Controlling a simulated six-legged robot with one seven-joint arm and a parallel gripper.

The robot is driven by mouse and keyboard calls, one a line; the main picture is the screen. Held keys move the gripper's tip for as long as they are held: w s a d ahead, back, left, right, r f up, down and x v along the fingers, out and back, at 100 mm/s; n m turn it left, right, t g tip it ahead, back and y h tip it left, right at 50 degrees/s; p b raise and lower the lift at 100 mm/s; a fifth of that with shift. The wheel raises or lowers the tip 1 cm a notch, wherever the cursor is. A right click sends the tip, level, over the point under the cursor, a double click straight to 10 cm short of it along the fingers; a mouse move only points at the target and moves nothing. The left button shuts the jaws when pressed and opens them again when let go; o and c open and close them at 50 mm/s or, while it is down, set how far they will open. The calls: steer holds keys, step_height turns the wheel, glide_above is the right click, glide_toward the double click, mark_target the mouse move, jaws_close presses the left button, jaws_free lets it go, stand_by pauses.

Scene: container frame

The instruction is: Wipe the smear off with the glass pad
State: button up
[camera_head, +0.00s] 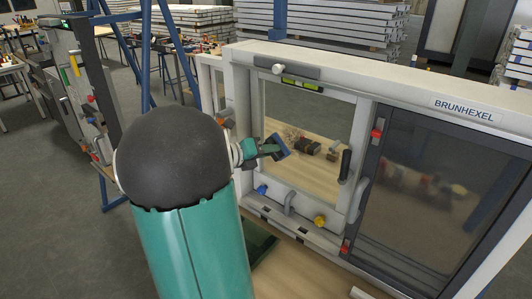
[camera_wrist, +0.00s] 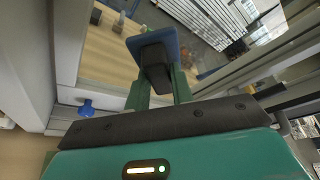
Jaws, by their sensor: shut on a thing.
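My gripper (camera_head: 263,150) is shut on the glass pad (camera_head: 278,146), a blue plate with a dark grip. In the wrist view, the green fingers (camera_wrist: 158,88) hold the dark grip, and the blue plate (camera_wrist: 150,39) faces away from me. The pad is in front of the window pane (camera_head: 325,112); I cannot tell whether it touches the glass. A brownish, blotchy smear (camera_head: 291,131) shows just above and right of the pad, partly hidden behind it. Dark blocks seen through or in the pane lie close to it.
A pale frame (camera_head: 362,140) surrounds the pane, with a dark handle (camera_head: 345,165) at its right. Below are a blue knob (camera_head: 262,190), a grey handle (camera_head: 289,203) and a yellow knob (camera_head: 320,221). A dark panel (camera_head: 430,195) fills the right side.

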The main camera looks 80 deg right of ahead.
mark_target(277, 141)
steer(key=shift+s+d, duration=0.4)
steer(key=shift+d, duration=0.45)
stand_by(0.6)
steer(key=shift+s, duration=0.1)
steer(key=shift+s+a, duration=0.45)
steer(key=shift+s, duration=0.4)
steer(key=shift+s+a, duration=0.4)
steer(key=shift+s, duration=0.4)
steer(key=shift+s+a, duration=0.25)
steer(key=shift+s, duration=0.4)
steer(key=shift+s+a, duration=0.2)
steer(key=shift+s, duration=0.45)
steer(key=shift+s+a, duration=0.25)
steer(key=shift+s, duration=0.4)
steer(key=shift+r, duration=1.2)
steer(key=shift+w+d, duration=0.55)
steer(key=shift+w, duration=0.7)
steer(key=shift+w+d, duration=0.5)
steer(key=shift+w, duration=0.75)
steer(key=shift+w+d, duration=0.55)
steer(key=shift+w, duration=0.7)
steer(key=shift+s+r, duration=0.1)
steer(key=shift+r, duration=1.05)
steer(key=shift+s+a, duration=0.55)
steer(key=shift+s, duration=0.65)
steer(key=shift+s+a, duration=0.6)
steer(key=shift+s, duration=0.65)
steer(key=shift+s+a, duration=0.55)
steer(key=shift+s, duration=0.65)
